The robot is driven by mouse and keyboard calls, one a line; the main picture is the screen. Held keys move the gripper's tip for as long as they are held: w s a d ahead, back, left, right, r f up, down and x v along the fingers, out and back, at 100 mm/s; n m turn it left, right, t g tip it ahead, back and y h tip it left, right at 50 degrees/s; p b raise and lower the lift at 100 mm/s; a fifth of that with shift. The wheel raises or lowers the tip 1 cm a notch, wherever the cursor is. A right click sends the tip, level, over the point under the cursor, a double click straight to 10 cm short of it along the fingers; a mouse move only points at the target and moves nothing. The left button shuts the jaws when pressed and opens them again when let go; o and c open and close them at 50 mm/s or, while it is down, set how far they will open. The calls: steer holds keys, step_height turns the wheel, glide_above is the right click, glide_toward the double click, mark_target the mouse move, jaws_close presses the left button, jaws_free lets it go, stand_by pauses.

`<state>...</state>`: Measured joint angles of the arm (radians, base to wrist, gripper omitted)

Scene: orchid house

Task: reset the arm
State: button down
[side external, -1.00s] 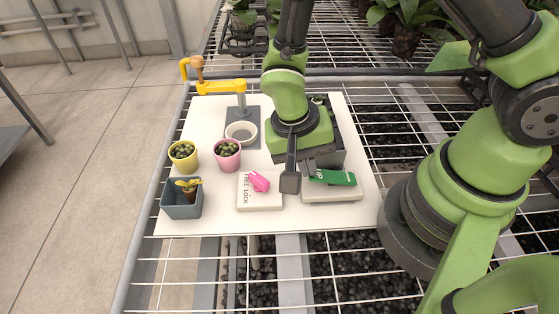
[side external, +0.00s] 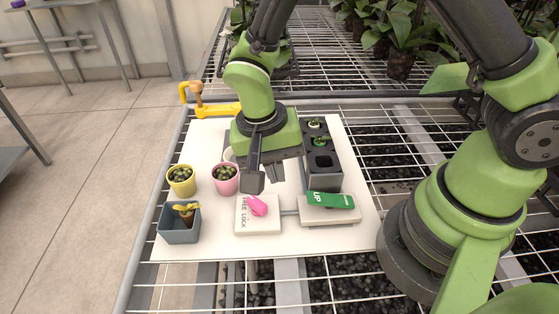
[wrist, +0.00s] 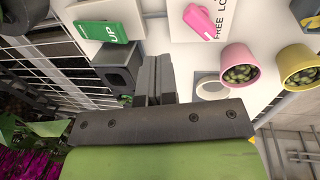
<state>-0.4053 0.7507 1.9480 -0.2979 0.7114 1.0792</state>
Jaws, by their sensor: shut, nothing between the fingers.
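My gripper (side external: 253,182) is shut and empty. It hangs above the white board (side external: 277,250), behind the pink lever (side external: 257,205) on the white block marked FREE LOCK (side external: 248,226). In the wrist view, the fingers of my gripper (wrist: 155,62) are together with nothing between them. To its right is a green switch marked UP (side external: 330,200) on a pale block. A dark tray with square cells (side external: 325,180) stands behind that switch and holds small plants in its far cells. A white ring (wrist: 212,90) is partly hidden behind my gripper in the side view.
A pink pot (side external: 226,187) and a yellow pot (side external: 181,188) stand on the board's left. A grey-blue box (side external: 179,236) with a small yellow-leaved plant is in front of them. The board's front strip is clear.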

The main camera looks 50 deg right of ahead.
steer(key=s+d+r+n+t+y, duration=0.2)
steer(key=d+r+t, duration=0.15)
steer(key=r, duration=1.05)
steer(key=s+d+r+n+t+y, duration=0.1)
steer(key=s+d+r+n+t, duration=0.1)
steer(key=s+r+t, duration=0.3)
steer(key=s+d+r, duration=0.1)
steer(key=s+r, duration=0.2)
steer(key=s, duration=0.1)
steer(key=shift+s+d+r+n, duration=0.2)
steer(key=shift+d+r+n, duration=0.1)
steer(key=shift+n, duration=0.1)
steer(key=c, duration=1.8)
jaws_free()
steer(key=shift+c, duration=0.2)
